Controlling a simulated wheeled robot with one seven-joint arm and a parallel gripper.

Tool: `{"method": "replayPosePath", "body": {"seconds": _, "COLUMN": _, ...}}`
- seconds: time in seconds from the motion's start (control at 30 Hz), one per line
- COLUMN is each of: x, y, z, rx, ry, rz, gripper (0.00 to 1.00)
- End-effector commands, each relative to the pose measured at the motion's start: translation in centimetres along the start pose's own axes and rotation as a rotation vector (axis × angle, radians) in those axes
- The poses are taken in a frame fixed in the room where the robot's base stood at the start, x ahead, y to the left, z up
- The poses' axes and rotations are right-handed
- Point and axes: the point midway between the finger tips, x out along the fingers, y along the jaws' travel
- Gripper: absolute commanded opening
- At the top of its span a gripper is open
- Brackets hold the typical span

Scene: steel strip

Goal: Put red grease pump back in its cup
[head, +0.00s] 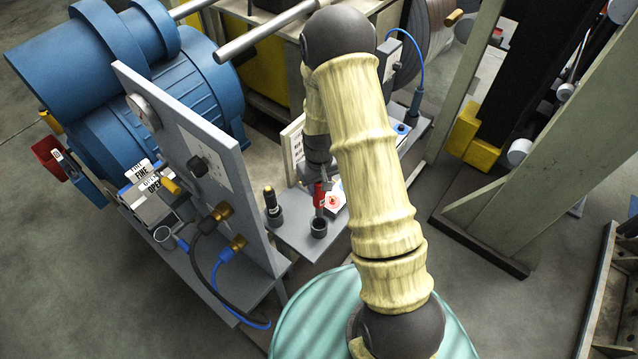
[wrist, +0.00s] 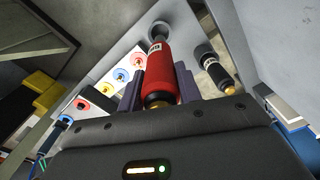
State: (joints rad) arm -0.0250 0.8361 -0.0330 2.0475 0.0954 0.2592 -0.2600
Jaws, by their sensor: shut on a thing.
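The red grease pump (head: 319,194) is upright or nearly so below my gripper (head: 319,179), partly hidden by it in the head view. In the wrist view my gripper (wrist: 160,86) is shut on the red pump (wrist: 162,68), with a dark finger on each side of its body. An empty-looking dark cup (head: 319,229) stands on the grey shelf just below and in front of the pump. In the wrist view a round cup (wrist: 158,29) lies past the pump's far end. I cannot tell whether the pump's tip is over its rim.
A black pump (head: 271,204) stands in another cup to the left; it also shows in the wrist view (wrist: 216,72). A grey upright panel (head: 205,165) with hoses rises further left. A white block with a red mark (head: 335,199) sits close on the right.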

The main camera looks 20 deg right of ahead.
Motion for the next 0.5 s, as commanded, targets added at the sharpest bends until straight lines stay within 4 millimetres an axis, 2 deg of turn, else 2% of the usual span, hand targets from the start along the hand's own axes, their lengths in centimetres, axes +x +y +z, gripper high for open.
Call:
{"method": "replayPosePath", "body": {"seconds": 0.1, "x": 1.3, "y": 0.0, "z": 0.0, "rx": 0.0, "ry": 0.001, "rz": 0.0, "gripper": 0.0}}
{"method": "replayPosePath", "body": {"seconds": 0.5, "x": 4.2, "y": 0.0, "z": -0.1, "rx": 0.001, "ry": 0.001, "rz": 0.0, "gripper": 0.0}}
